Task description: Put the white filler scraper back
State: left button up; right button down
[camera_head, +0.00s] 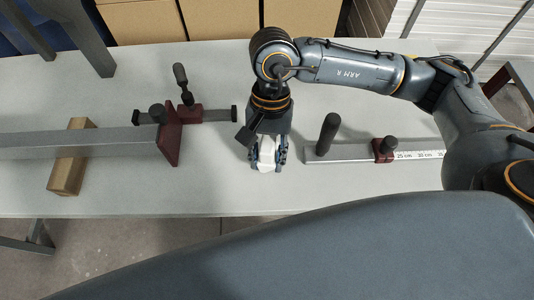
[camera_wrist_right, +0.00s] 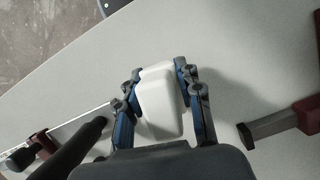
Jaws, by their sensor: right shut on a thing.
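The white filler scraper (camera_head: 267,152) is a small white block-like piece between the fingers of my right gripper (camera_head: 267,163), near the front middle of the table. In the right wrist view the white scraper (camera_wrist_right: 160,101) sits between the two blue-and-grey fingers of the right gripper (camera_wrist_right: 160,90), which is shut on it. The scraper's lower end is hidden by the gripper body. I cannot tell whether it touches the table. My left gripper is not in view.
On the grey table (camera_head: 225,190), a dark red clamp (camera_head: 172,138) on a metal bar and a wooden block (camera_head: 68,170) lie left. A ruler stop with black handle (camera_head: 327,134) and red slider (camera_head: 383,150) lies right. Cardboard boxes (camera_head: 220,18) stand behind.

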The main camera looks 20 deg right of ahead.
jog(key=shift+f+b, duration=0.3)
jog(key=shift+b, duration=0.1)
jog(key=shift+c, duration=2.4)
grip_release()
jog(key=shift+r, duration=0.25)
jog(key=v, duration=1.1)
jog(key=shift+w+d+r, duration=0.15)
jog(key=shift+w+r, duration=0.05)
jog(key=shift+r, duration=0.1)
jog(key=shift+r, duration=0.1)
